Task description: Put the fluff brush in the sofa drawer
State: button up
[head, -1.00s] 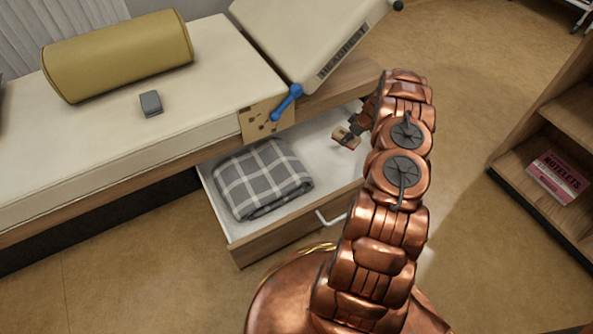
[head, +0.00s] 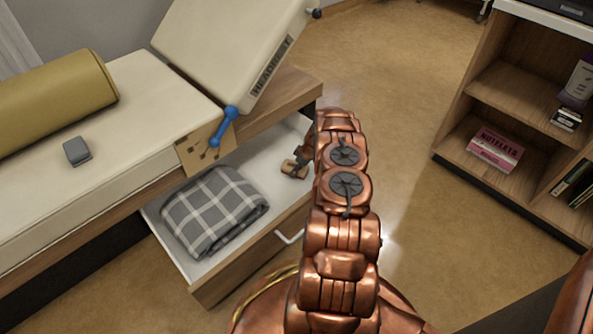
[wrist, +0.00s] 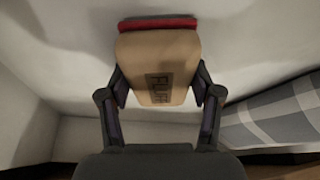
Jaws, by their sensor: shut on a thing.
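The fluff brush (wrist: 157,60) is a tan block with dark lettering and a red edge, seen in the wrist view between my fingers. My gripper (wrist: 160,92) is shut on it, one finger on each side. In the head view the brush (head: 291,169) shows small at the far right part of the open sofa drawer (head: 182,250), partly hidden by my arm. The drawer has a white inside and a wooden front. The wrist view shows the white drawer floor and walls around the brush; I cannot tell whether it touches the floor.
A folded grey checked blanket (head: 213,210) fills the drawer's left part. The sofa above holds a mustard bolster (head: 60,95) and a small grey box (head: 77,151). A blue lever (head: 224,126) sits at its side. A wooden shelf (head: 500,90) stands at the right, with clear floor between.

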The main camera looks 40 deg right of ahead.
jog(key=shift+f, duration=0.15)
jog(key=o, duration=1.1)
